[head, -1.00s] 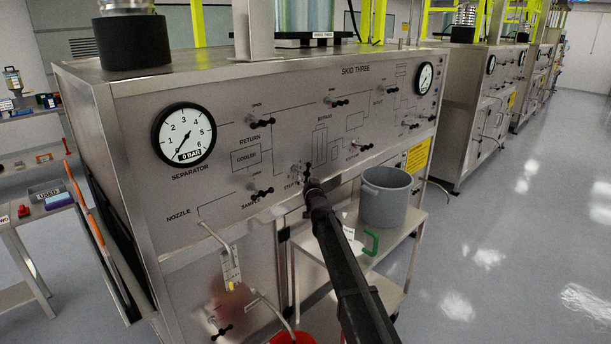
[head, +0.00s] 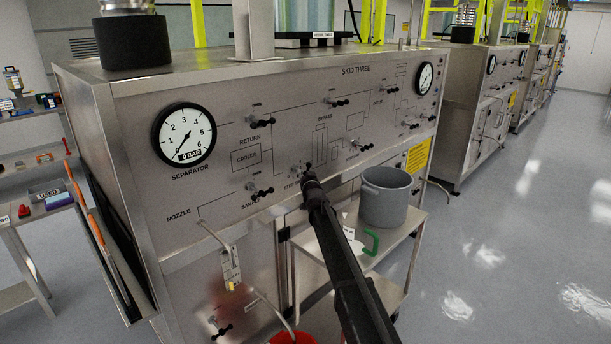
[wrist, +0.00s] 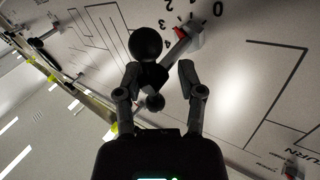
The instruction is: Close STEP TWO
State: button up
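The STEP TWO valve (head: 296,171) sits low in the middle of the SKID THREE panel, its label partly covered by my arm. My gripper (head: 309,178) is at this valve in the head view. In the wrist view, a black handle with a round knob (wrist: 146,43) stands between the fingers of my gripper (wrist: 158,72). The left finger lies close to the handle; a gap shows by the right finger. The fingers look open around it; contact is unclear. Beside it, a red and white pointer (wrist: 181,40) lies near a numbered scale.
Other black valve handles, such as the RETURN one (head: 262,122), surround it on the panel. The separator gauge (head: 184,135) is at left. A grey pot (head: 386,197) stands on a side shelf below right, and a red bucket (head: 292,338) is at the bottom.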

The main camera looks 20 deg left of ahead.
grip_shut()
jog(key=shift+w+r+m+g+p, duration=0.1)
jog(key=shift+r+m+g+p, duration=0.3)
jog(key=shift+m+p, duration=0.7)
jog(key=shift+r+m+g+h+p, duration=0.1)
jog(key=shift+m+g+h+p, duration=0.3)
jog(key=shift+p, duration=0.55)
jog(key=m+g+p, duration=0.3)
jog(key=g+p, duration=0.1)
jog(key=shift+w+m+p, duration=0.2)
jog(key=shift+m+p, duration=0.15)
jog(key=shift+m, duration=0.05)
jog(key=m+g+p, duration=0.2)
jog(key=g, duration=0.1)
jog(key=shift+d+f+m+y, duration=0.1)
jog(key=shift+f+m+y, duration=0.1)
jog(key=shift+m+y, duration=0.15)
jog(key=shift+g, duration=0.3)
